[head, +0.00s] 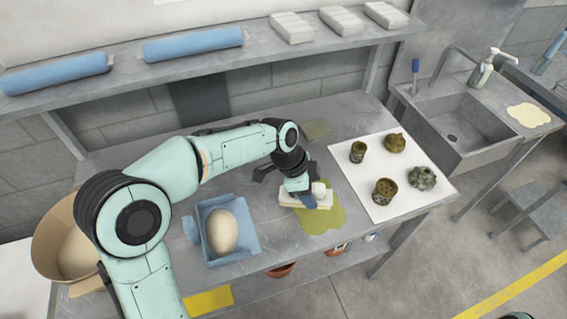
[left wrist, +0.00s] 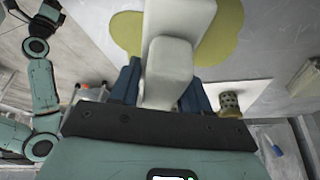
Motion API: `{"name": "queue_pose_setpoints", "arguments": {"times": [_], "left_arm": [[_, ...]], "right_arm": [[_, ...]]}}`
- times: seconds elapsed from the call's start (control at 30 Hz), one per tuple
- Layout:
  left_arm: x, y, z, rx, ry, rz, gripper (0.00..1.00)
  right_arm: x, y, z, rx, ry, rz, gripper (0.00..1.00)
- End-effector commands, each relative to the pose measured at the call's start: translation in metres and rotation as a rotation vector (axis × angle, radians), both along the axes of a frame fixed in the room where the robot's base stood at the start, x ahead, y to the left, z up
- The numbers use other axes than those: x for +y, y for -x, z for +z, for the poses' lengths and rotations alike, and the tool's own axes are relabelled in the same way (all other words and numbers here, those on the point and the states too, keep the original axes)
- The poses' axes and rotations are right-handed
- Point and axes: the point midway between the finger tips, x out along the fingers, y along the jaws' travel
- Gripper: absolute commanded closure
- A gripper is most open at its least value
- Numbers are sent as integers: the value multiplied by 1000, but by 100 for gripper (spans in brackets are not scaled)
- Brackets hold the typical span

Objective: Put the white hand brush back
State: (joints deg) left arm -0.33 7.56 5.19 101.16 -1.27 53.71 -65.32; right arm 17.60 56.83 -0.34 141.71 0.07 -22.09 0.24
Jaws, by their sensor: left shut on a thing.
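My left gripper (head: 306,196) is shut on the white hand brush (head: 292,198). The brush is over a yellow-green patch (head: 322,224) on the metal bench, and I cannot tell whether it touches the surface. In the left wrist view, the brush's pale grip (left wrist: 168,75) sits between the two blue fingers of my left gripper (left wrist: 162,85), with its wider body beyond.
A blue tray (head: 248,249) with a pale oval object is left of the brush. A white mat (head: 357,180) with several mottled parts lies to the right, beside a sink (head: 450,130). A shelf (head: 200,68) holds blue rolls and white stacks. A cardboard bin (head: 55,225) stands left.

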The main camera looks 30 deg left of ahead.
Motion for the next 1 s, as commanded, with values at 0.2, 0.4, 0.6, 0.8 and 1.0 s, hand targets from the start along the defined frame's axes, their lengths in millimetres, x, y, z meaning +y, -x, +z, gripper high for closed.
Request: {"name": "queue_pose_setpoints", "arguments": {"times": [0.2,0.4,0.6,0.8,1.0], "left_arm": [[2,-11,1,2,0,64,78],[40,-43,2,3,-1,68,78],[81,-79,3,2,-1,67,78],[114,-107,4,0,0,65,78],[126,-116,1,1,-1,62,78]], "right_arm": [[0,-1,3,-2,1,-1,57],[0,-8,17,-10,0,0,57],[0,-20,37,-22,0,0,57],[0,-33,57,-38,0,0,57],[0,-38,63,-43,1,0,57]]}}
